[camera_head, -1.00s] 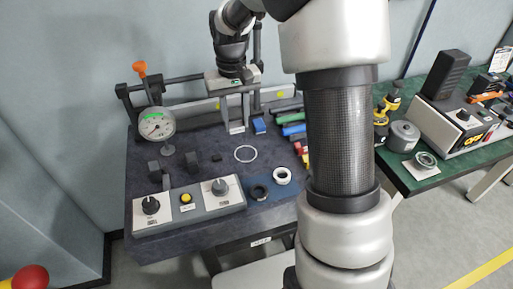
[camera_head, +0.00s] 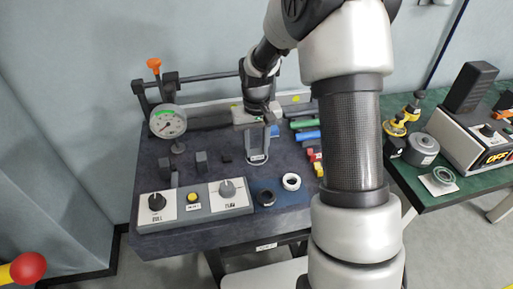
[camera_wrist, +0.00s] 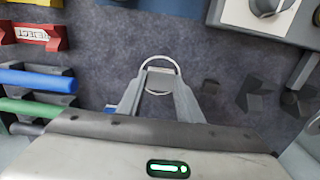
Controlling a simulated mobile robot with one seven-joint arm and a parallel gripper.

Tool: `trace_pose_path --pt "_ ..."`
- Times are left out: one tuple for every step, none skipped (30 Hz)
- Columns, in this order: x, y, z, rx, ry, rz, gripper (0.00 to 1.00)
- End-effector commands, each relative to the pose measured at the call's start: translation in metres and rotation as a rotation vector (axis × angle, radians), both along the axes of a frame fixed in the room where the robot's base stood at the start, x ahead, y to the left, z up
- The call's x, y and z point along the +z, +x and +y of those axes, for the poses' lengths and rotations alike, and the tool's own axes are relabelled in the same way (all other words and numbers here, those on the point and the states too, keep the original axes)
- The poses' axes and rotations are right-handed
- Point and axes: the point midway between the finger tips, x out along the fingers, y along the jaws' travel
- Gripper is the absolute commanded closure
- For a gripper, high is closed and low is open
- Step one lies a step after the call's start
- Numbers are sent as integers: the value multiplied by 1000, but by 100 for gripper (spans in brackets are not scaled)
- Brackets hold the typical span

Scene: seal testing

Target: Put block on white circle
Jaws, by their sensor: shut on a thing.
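The white circle is a thin ring outline (camera_wrist: 161,56) on the dark tabletop, in the upper middle of the wrist view. My gripper (camera_wrist: 159,75) is over it, with its fingertips inside or in front of the outline. In the head view my gripper (camera_head: 257,154) points down over the same spot, hiding most of the circle. It is shut on a small pale grey block (camera_wrist: 159,82) that shows between the fingertips. I cannot tell whether the block touches the tabletop.
Coloured bars (camera_head: 306,135) and red and yellow bins (camera_head: 315,160) are to the right.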

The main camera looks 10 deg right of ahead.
Motion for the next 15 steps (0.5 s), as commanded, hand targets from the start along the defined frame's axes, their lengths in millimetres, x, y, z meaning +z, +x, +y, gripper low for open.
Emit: trace_pose_path --pt "1 1 0 0 0 -2 95" --pt "1 1 0 0 0 -2 95" --pt "1 1 0 0 0 -2 95" --pt "1 1 0 0 0 -2 95" --pt "1 1 0 0 0 -2 95" --pt "1 1 0 0 0 -2 95" --pt "0 1 0 0 0 -2 95" --pt "-1 1 0 0 0 -2 95" --pt "-3 0 0 0 -1 -2 95" --pt "-3 0 0 0 0 -1 66" --pt "-2 0 0 0 -1 -1 61" --pt "-2 0 0 0 0 -1 54" --pt "-2 0 0 0 -1 -1 49" --pt "-2 0 0 0 0 -1 49" --pt "-2 0 0 0 0 -1 49"
